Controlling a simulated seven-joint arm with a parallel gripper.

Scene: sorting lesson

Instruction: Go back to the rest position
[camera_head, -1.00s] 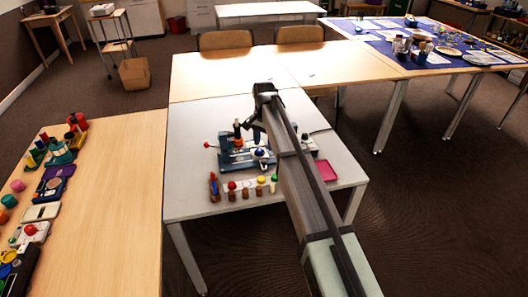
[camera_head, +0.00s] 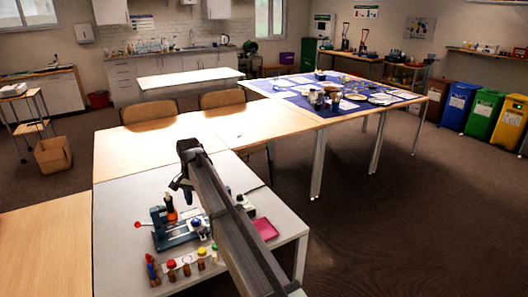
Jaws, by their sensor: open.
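My gripper (camera_head: 181,184) hangs at the end of my arm above the grey-white table (camera_head: 118,225). Its jaws are open and look empty, though they are small and dark in this view. Just below and left of it, a blue and grey device (camera_head: 172,238) stands on the table with an orange and dark upright piece (camera_head: 170,207) on it. I cannot tell whether the gripper touches that piece. A round blue-topped piece (camera_head: 197,224) sits at the device's right side. My arm covers part of the table to the right.
A row of small coloured-top pegs (camera_head: 186,268) stands at the table's front. A pink-red tray (camera_head: 265,228) lies at the right. Wooden tables (camera_head: 150,150) adjoin behind, and a blue-covered table (camera_head: 290,95) holds several items. The table's left part is clear.

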